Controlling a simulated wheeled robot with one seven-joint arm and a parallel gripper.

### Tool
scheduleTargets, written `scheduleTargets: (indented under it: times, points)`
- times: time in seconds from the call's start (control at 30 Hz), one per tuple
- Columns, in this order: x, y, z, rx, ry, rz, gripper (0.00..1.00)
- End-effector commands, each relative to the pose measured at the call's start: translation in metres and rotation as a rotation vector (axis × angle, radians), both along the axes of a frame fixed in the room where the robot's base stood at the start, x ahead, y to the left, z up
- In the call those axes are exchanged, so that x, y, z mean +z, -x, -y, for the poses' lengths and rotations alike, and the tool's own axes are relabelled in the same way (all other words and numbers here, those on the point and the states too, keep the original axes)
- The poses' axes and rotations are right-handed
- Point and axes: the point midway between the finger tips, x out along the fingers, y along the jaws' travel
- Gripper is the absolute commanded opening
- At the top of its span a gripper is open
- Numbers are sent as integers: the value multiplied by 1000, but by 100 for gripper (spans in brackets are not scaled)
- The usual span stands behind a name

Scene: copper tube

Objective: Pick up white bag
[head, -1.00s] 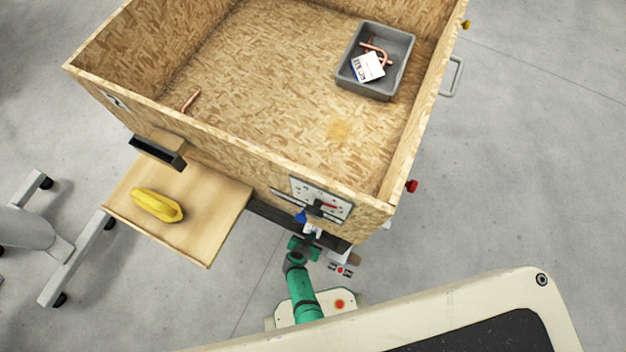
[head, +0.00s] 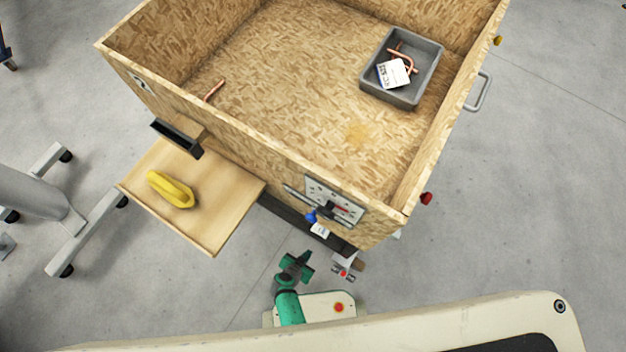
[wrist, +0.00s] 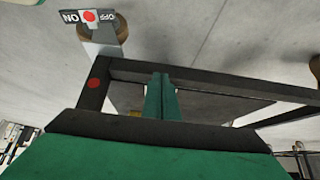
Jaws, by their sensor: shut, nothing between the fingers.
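A white packet with printed labels (head: 392,73), which may be the white bag, lies in a grey bin (head: 428,89) inside the large wooden crate. It leans on copper tube pieces (head: 411,60). My gripper (head: 301,262) is outside the crate, below its front wall and well apart from the packet. In the wrist view the green fingers (wrist: 161,97) are together with nothing between them. The packet does not show in the wrist view.
The wooden crate (head: 259,155) has high walls. A side shelf (head: 222,213) holds a yellow object (head: 171,190). A copper piece (head: 214,89) lies at the crate's left.

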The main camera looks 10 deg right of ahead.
Motion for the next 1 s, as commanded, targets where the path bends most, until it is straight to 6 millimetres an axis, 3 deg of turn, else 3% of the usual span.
scheduleTargets:
  times: [0.3, 0.7, 1.0]
  points:
    - [0, 19, -12, -1, 4, -11, 0]
    - [-9, 26, 28, 58, -8, -273, 0]
    - [-7, 21, 40, 214, -124, -400, 0]
